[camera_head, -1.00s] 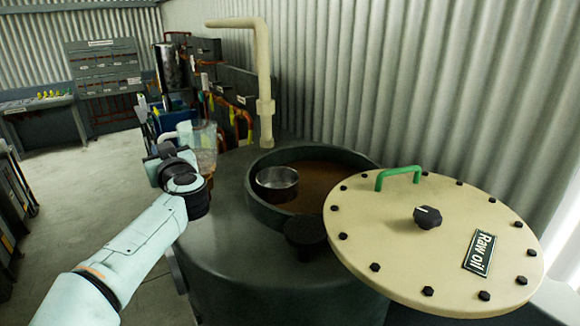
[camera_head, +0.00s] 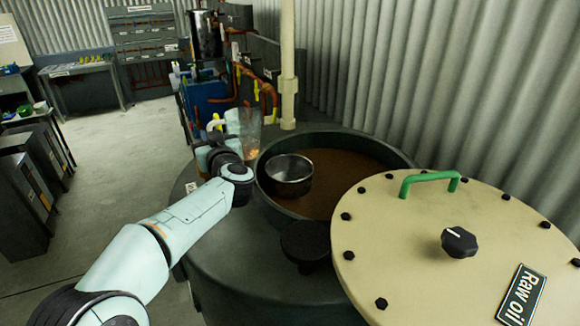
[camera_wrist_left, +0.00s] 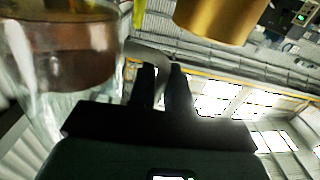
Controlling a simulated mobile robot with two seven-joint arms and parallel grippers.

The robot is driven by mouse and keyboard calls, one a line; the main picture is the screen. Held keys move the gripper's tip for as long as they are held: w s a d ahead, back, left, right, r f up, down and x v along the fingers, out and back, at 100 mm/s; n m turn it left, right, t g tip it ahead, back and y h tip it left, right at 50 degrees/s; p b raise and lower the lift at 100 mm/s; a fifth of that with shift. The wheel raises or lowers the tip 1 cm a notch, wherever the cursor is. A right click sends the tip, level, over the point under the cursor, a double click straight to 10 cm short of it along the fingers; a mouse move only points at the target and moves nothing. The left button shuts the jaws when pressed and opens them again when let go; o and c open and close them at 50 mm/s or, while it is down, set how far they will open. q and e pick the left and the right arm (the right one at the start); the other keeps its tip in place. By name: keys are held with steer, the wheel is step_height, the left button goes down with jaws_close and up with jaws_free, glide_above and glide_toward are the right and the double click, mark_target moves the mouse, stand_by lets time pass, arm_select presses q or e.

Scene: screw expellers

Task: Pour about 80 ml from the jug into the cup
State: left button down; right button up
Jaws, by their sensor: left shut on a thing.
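The clear jug (camera_head: 246,134) is beyond my left wrist in the head view, beside the tank's far left rim, with brown liquid low in it. In the left wrist view the jug (camera_wrist_left: 112,25) fills the left side, with the brown liquid (camera_wrist_left: 75,55) showing through its wall. My left gripper (camera_wrist_left: 160,82) is shut on the jug's pale handle (camera_wrist_left: 150,58). The metal cup (camera_head: 289,176) sits inside the round tank opening, right of my left wrist and apart from the jug. Its contents cannot be told. My right gripper is not in view.
The dark green tank (camera_head: 250,265) holds a brown surface (camera_head: 345,180). Its cream "Raw oil" lid (camera_head: 410,230) with a green handle lies at the right.

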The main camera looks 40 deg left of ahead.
mark_target(228, 122)
arm_select(q)
steer(key=shift+w+d+r, duration=0.1)
steer(key=shift+r, duration=0.05)
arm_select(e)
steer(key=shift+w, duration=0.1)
